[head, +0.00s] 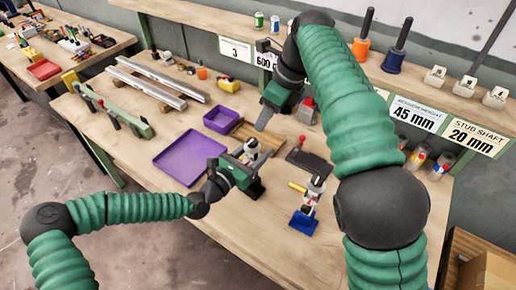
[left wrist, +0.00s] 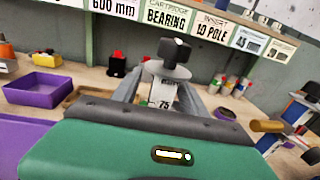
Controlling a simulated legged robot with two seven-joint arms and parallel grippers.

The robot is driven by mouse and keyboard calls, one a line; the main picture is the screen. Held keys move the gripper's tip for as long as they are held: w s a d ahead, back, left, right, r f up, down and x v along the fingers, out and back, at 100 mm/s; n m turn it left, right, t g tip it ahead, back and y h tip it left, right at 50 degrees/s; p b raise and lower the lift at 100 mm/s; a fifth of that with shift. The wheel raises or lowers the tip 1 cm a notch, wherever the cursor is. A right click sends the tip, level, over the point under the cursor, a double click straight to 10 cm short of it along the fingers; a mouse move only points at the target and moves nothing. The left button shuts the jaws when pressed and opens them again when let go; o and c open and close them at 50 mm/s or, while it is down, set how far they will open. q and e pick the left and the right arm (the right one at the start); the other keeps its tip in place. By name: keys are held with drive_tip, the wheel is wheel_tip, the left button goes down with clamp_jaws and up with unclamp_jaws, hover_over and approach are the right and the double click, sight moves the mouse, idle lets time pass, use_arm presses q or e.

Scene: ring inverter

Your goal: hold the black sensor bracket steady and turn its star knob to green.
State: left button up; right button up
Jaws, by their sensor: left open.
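My left gripper (head: 254,163) is low over the table's middle. In the left wrist view its two grey fingers (left wrist: 160,96) stand apart, on either side of a pale piece (left wrist: 162,94) marked 75. A black knob (left wrist: 174,52) on a grey disc shows above that piece. The pale piece also shows beside the gripper in the head view (head: 250,148). I cannot tell whether it belongs to the sensor bracket, or whether the fingers touch it. No green mark on a knob can be made out. My right gripper (head: 268,114) hangs behind the left one; its opening is unclear.
A purple tray (head: 190,157) and a purple bin (head: 222,120) lie left of my left gripper. Metal rails (head: 150,85) lie at the back left. The front table edge is clear.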

use_arm(q)
drive_tip(key=shift+w+d, duration=0.25)
drive_tip(key=shift+w, duration=0.05)
clamp_jaws()
idle(1.2)
